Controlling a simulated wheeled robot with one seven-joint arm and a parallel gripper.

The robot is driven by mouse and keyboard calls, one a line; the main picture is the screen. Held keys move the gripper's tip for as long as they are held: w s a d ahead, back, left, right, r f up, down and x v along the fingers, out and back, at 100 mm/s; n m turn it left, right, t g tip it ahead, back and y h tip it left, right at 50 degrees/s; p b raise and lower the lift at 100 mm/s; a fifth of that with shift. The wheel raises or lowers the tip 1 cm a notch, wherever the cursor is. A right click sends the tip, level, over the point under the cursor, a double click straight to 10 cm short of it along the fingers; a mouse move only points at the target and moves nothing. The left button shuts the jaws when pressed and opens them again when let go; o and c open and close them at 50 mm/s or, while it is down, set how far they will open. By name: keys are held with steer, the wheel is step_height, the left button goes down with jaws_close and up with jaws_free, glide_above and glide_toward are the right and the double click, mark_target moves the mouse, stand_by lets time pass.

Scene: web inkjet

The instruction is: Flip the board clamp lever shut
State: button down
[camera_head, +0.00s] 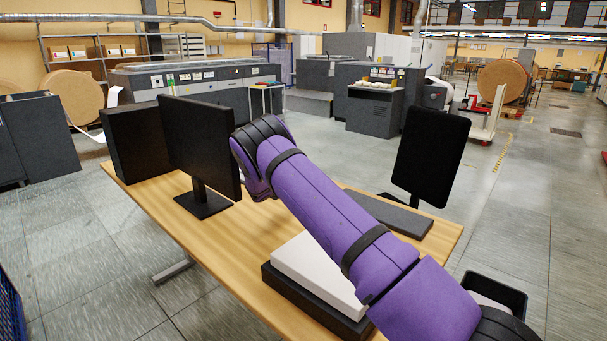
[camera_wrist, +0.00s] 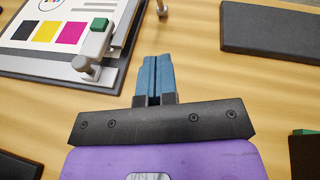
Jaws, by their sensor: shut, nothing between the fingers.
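In the wrist view the board (camera_wrist: 20,62) lies at the upper left on the wooden desk, carrying a printed sheet (camera_wrist: 30,32) with colour patches. At the board's right side is a light grey clamp lever (camera_wrist: 96,46) with a green block (camera_wrist: 99,24) at its far end and a round pivot at its near end. I cannot tell for sure how far it is swung. My gripper (camera_wrist: 152,60) has its blue fingers together and empty, over bare desk to the right of the lever, apart from it. In the head view my arm hides the gripper, the board and the lever.
A dark slab (camera_wrist: 270,28) lies at the upper right. In the head view, monitors (camera_head: 200,145) and a second screen (camera_head: 432,155) stand on the desk, with a white stack (camera_head: 315,275) near its front.

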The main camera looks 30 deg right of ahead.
steer(key=shift+f, duration=0.1)
steer(key=x, duration=1)
steer(key=shift+s, duration=0.1)
steer(key=w+d+r, duration=0.2)
steer(key=d, duration=0.1)
steer(key=shift+w, duration=0.1)
steer(key=shift+r, duration=0.15)
